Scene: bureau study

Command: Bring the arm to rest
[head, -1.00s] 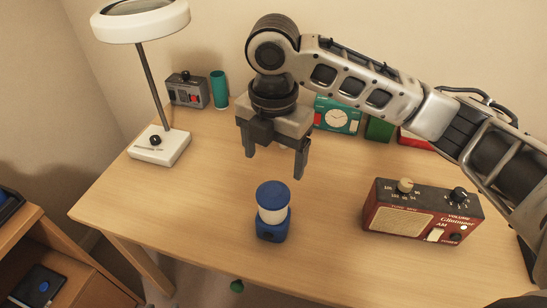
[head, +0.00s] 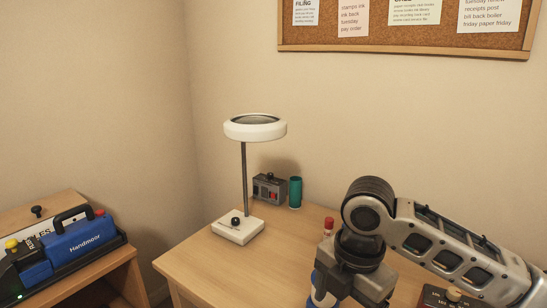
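My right arm comes in from the right side of the head view. Its gripper (head: 347,299) hangs downward over the desk (head: 190,262) at the bottom edge of the picture. The fingers stand apart, and their tips are cut off or hard to see at the edge. Part of a blue and white lantern-like object (head: 318,295) shows beside and behind the gripper, mostly hidden. I cannot tell from this view whether they touch. My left gripper is not in view.
A white desk lamp (head: 240,228), a grey box with switches (head: 268,188) and a teal cylinder (head: 295,192) stand at the back of the desk. A red radio (head: 432,296) is partly hidden at the lower right. A blue machine (head: 78,238) sits on a wooden unit at left. A corkboard (head: 400,45) hangs above.

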